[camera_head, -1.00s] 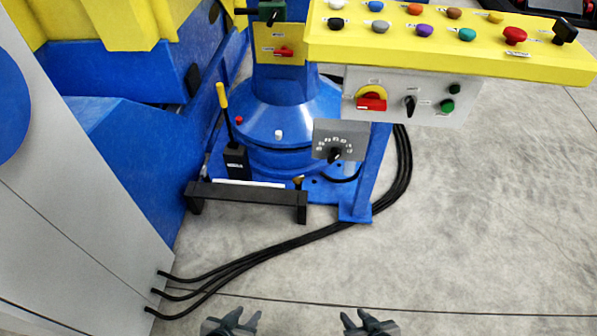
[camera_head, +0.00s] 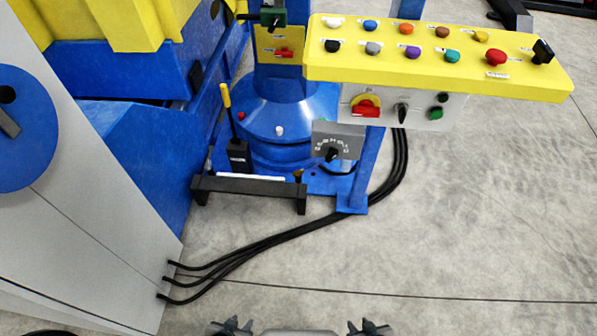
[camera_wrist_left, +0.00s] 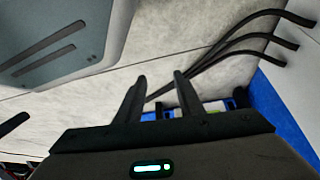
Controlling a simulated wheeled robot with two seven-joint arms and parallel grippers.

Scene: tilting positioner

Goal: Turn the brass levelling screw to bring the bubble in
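A small brass-coloured piece (camera_head: 298,176), which looks like the levelling screw, stands at the right end of a low black bar (camera_head: 246,192) at the foot of the blue column. A pale strip (camera_head: 250,178) lies along the bar's top; no bubble can be made out. My left gripper (camera_head: 232,326) is at the bottom edge of the head view, far from the bar. In the left wrist view its two fingers (camera_wrist_left: 160,92) stand apart with nothing between them. My right gripper (camera_head: 369,328) is also at the bottom edge, its fingers apart and empty.
A yellow button panel (camera_head: 440,72) juts out at upper right. A black-shafted lever with a yellow grip (camera_head: 226,96) and a grey dial plate (camera_head: 338,140) flank the column base. Black cables (camera_head: 285,236) cross the floor to a grey cabinet (camera_head: 90,240). The right floor is clear.

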